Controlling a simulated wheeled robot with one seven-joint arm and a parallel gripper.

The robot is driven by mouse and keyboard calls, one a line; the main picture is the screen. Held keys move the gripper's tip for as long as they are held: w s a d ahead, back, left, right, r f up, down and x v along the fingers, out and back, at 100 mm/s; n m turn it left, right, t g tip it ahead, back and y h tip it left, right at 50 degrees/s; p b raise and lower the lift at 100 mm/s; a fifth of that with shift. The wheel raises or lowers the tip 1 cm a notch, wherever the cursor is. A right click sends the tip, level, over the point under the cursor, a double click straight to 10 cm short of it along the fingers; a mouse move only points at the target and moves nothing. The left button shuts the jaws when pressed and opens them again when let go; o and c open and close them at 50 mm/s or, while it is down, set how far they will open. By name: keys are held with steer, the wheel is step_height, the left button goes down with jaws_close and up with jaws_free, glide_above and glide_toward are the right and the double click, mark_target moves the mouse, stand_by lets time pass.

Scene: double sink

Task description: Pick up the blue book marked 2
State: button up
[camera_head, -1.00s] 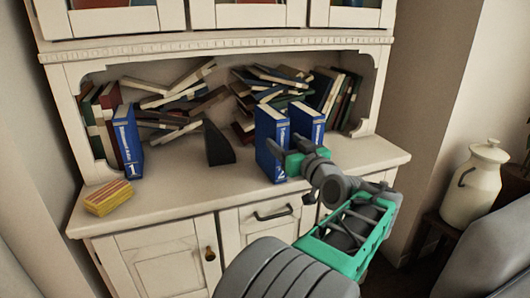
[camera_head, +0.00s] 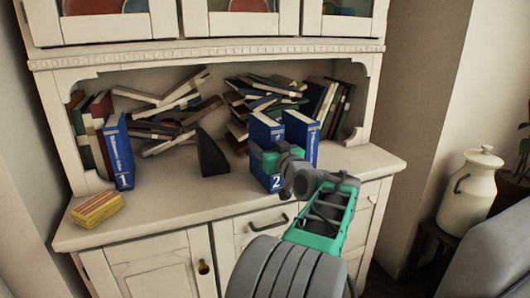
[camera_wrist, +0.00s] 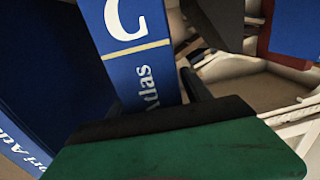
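The blue book marked 2 (camera_head: 265,131) stands upright on the cabinet shelf, spine to the front. My gripper (camera_head: 271,164) is at its spine, covering the middle part above the number. In the wrist view, a blue spine (camera_wrist: 137,50) with a cut-off white character, a yellow line and "Atlas" fills the middle. One dark finger (camera_wrist: 197,86) shows at the right edge of this spine. The other finger is hidden, so whether they grip the book cannot be told. The green gripper part covers the lower wrist view.
Another blue book (camera_head: 301,130) stands close at the right. A blue book marked 1 (camera_head: 118,152) stands at the left, and a dark wedge (camera_head: 210,153) is between. Piled books lie behind. A yellow box (camera_head: 97,209) is at the front left.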

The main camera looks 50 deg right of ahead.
jaws_close()
stand_by(0.4)
steer(key=shift+r, duration=0.15)
stand_by(0.4)
